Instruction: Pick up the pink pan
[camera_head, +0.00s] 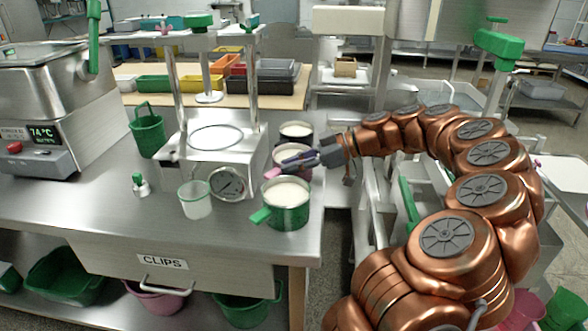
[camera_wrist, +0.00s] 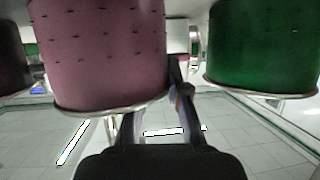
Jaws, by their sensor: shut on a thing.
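The pink pan (camera_head: 284,148) stands near the right edge of the steel table, with pale contents and a pink handle at its left. My gripper (camera_head: 300,160) reaches in from the right, and its fingers cover part of the pan. In the wrist view the pink pan (camera_wrist: 98,50) fills the upper left, and my gripper (camera_wrist: 160,95) has its fingers at the pan's side, shut on it. The exact contact is partly hidden. I cannot tell whether the pan is clear of the table.
A green pan (camera_head: 287,216) stands close in front of the pink one, and a dark pan (camera_head: 296,130) stands close behind. A gauge (camera_head: 227,183) and a clear beaker (camera_head: 195,200) are to the left. A gap lies beyond the table's right edge.

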